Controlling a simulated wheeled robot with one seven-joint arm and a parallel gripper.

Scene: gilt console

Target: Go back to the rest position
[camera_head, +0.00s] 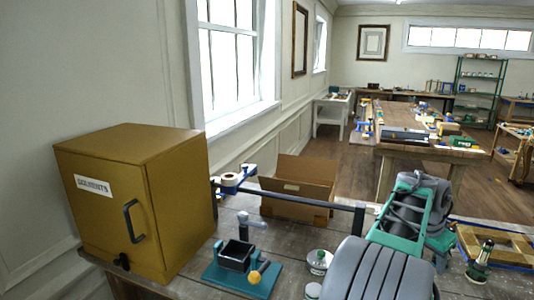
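My arm's grey ribbed link and teal-framed part (405,215) fill the lower right of the head view, above the near workbench (215,215). No gripper fingers can be made out, so I cannot see whether my gripper is open or holds anything.
A mustard cabinet (170,185) labelled "DOCUMENTS" stands at the bench's left, its door shut. A cardboard box (295,205), a blue-and-black bar clamp (310,199), a teal-based fixture (240,283) and a wooden tray (505,262) lie around my arm. Another workbench (400,148) stands beyond an open floor.

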